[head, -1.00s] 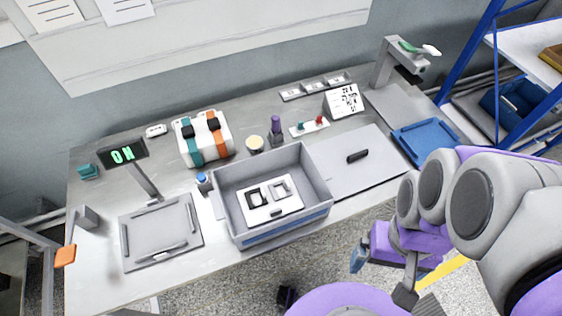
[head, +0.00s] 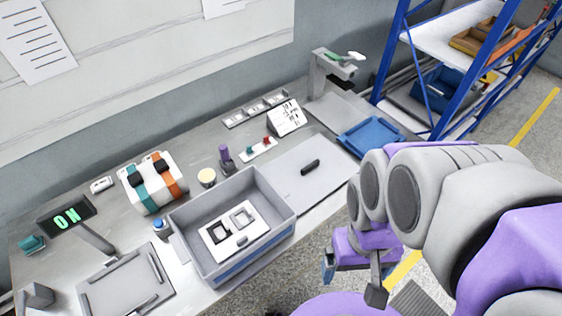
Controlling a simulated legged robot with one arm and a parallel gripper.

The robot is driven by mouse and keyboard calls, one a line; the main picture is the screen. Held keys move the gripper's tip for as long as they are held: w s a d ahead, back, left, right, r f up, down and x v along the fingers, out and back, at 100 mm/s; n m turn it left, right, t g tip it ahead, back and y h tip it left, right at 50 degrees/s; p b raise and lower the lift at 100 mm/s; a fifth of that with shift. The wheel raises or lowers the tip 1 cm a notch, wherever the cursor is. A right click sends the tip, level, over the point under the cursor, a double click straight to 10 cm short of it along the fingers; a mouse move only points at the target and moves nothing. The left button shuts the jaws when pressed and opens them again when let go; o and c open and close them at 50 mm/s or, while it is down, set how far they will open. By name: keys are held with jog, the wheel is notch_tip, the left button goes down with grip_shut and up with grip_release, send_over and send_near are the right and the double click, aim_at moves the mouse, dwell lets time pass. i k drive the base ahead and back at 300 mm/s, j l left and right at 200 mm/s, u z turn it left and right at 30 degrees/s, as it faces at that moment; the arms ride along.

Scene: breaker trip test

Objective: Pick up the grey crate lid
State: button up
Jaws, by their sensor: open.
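The grey crate lid (head: 292,184) lies flat on the workbench, right of the open grey crate (head: 181,235). It has a black handle (head: 310,167) in its middle. The crate holds a white insert (head: 225,246) with dark and grey parts in it. My gripper (head: 352,282) is open and empty. In the picture it is below and right of the lid, in front of the bench edge and apart from the lid. My arm covers part of the area to the lid's right.
A blue tray (head: 370,137) lies right of the lid. A small plate with red and green knobs (head: 258,149), a white sign (head: 287,117) and a purple-topped item (head: 225,155) stand behind. An "ON" display (head: 66,217) and grey tray (head: 125,282) are at left. Blue shelving (head: 388,50) stands right.

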aim_at(311, 170)
jog(key=k, duration=0.5)
jog(key=k+u, duration=0.15)
jog(key=u, duration=1.2)
jog(key=l+u, duration=0.2)
jog(key=u, duration=0.2)
jog(key=l+u, duration=0.15)
jog(key=u, duration=0.25)
jog(key=l+u, duration=0.15)
jog(key=u, duration=0.25)
jog(key=k+l+u, duration=0.15)
jog(key=u, duration=0.25)
jog(key=k+l, duration=0.3)
jog(key=l, duration=0.2)
jog(key=k+l, duration=0.3)
jog(key=l, duration=0.15)
jog(key=k+l, duration=0.3)
jog(key=l, duration=0.2)
jog(key=k+l, duration=0.3)
jog(key=l, duration=0.15)
jog(key=k+l, duration=0.3)
jog(key=l, duration=0.2)
jog(key=k+l, duration=0.3)
jog(key=l, duration=0.15)
jog(key=k+l, duration=0.3)
jog(key=l, duration=0.2)
jog(key=k+l, duration=0.3)
jog(key=l, duration=0.15)
